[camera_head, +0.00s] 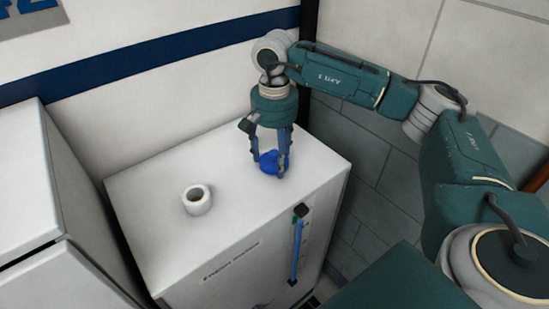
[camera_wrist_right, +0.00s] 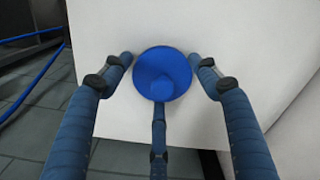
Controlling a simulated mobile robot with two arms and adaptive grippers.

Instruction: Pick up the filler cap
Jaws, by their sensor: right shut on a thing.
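The filler cap (camera_head: 268,161) is round and blue. It is at the right gripper's fingertips, over the right part of the white cabinet's top. In the right wrist view the cap (camera_wrist_right: 162,74) shows as a blue disc with a raised knob, between the fingers. My right gripper (camera_head: 270,165) points down and is shut on the cap, with its fingers around it. I cannot tell whether the cap touches the cabinet top. My left gripper is not in view.
A white filler neck (camera_head: 197,200) with a dark opening stands on the left of the white cabinet (camera_head: 235,225). A blue level gauge (camera_head: 298,245) runs down the cabinet's front. Another white cabinet (camera_head: 40,190) stands at the left. A wall is behind.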

